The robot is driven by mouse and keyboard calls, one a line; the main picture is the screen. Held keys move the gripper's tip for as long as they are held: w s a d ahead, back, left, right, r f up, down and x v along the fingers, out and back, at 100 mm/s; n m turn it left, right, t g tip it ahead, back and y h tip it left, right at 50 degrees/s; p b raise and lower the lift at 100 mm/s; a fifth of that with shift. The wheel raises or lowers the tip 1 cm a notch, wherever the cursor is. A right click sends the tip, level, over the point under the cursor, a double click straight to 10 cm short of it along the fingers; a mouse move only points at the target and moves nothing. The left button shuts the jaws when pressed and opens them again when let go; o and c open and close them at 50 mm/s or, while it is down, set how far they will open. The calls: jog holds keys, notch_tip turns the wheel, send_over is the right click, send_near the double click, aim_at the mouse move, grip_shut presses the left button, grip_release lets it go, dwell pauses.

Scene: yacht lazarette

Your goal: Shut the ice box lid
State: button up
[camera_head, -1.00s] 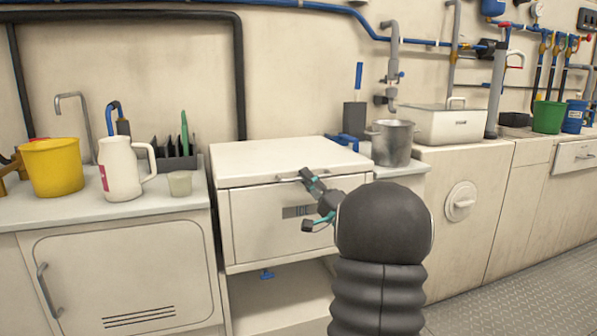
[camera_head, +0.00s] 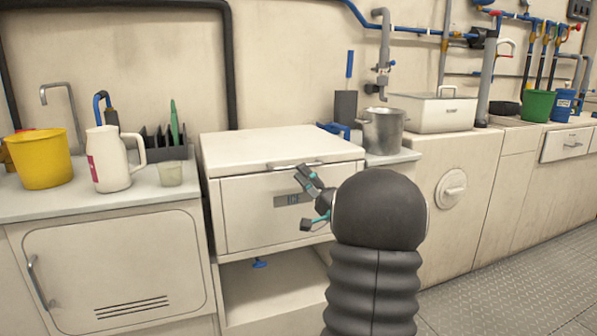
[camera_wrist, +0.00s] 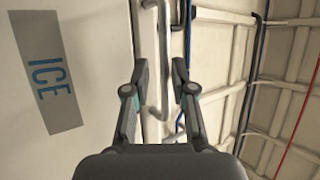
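The ice box (camera_head: 262,215) is a white front with an ICE label, which also shows in the wrist view (camera_wrist: 48,68). Its thick white lid (camera_head: 265,147) lies flat on top, with a dark seam under its front edge. A bar handle (camera_head: 283,166) runs along that edge; in the wrist view the handle (camera_wrist: 164,75) shows between and beyond the fingers. My gripper (camera_wrist: 161,62) is open, with its fingers apart and nothing held. In the head view my gripper (camera_head: 303,174) is in front of the lid's edge; contact cannot be told.
A metal pot (camera_head: 383,130) stands close to the lid's right side. A white jug (camera_head: 110,165), a small cup (camera_head: 171,175) and a yellow bucket (camera_head: 40,160) stand on the left counter. An open recess (camera_head: 270,290) lies below the ice box. Floor is free at the right.

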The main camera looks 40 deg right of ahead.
jog(key=v, duration=0.9)
jog(key=shift+s+f, duration=0.2)
jog(key=shift+s, duration=0.05)
